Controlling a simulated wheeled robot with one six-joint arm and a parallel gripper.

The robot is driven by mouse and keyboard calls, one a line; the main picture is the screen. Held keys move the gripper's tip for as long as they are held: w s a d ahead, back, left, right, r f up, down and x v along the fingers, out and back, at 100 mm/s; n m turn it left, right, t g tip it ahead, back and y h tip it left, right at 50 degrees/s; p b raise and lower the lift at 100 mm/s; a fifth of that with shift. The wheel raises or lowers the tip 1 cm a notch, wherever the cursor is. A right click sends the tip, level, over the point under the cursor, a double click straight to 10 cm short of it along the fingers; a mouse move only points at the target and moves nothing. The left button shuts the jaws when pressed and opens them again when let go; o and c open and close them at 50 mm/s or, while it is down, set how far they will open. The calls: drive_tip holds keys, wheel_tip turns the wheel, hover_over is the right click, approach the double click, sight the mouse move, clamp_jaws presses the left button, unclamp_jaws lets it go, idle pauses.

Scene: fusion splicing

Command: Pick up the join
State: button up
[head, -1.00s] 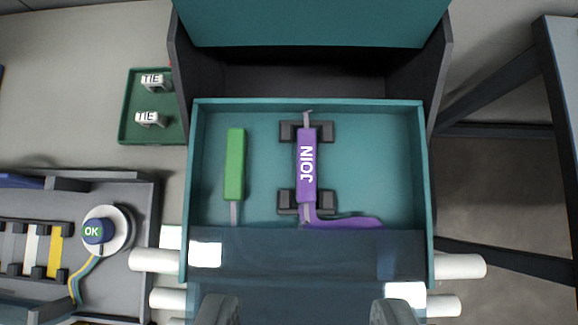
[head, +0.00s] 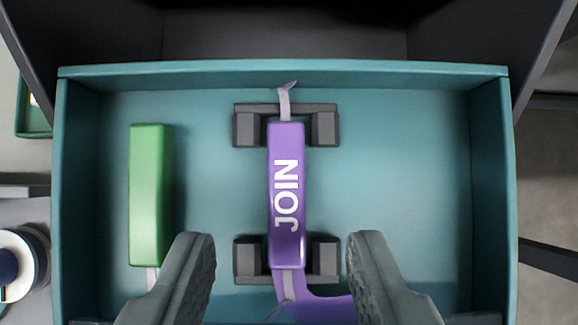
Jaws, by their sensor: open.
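The join (head: 287,195) is a purple bar with the white word JOIN. It lies lengthwise in the teal drawer, resting across two dark grey cradles, a far one (head: 324,128) and a near one (head: 325,258). A pale strip sticks out of its far end, and a purple band runs from its near end to the right. My gripper (head: 280,255) is open and empty, with one finger left and one right of the join's near end, apart from it. The fingers hide parts of the drawer's near side.
A green block (head: 151,195) lies in the drawer, left of the join and close to my left finger. The drawer floor right of the join is clear. A blue button on a white round base (head: 25,262) shows at the left edge.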

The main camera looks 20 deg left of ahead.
sight(288, 196)
drive_tip(key=x, duration=0.4)
drive_tip(key=shift+d, duration=0.1)
clamp_jaws()
drive_tip(key=shift+r, duration=0.1)
wheel_tip(288, 196, up, 10)
idle(0.6)
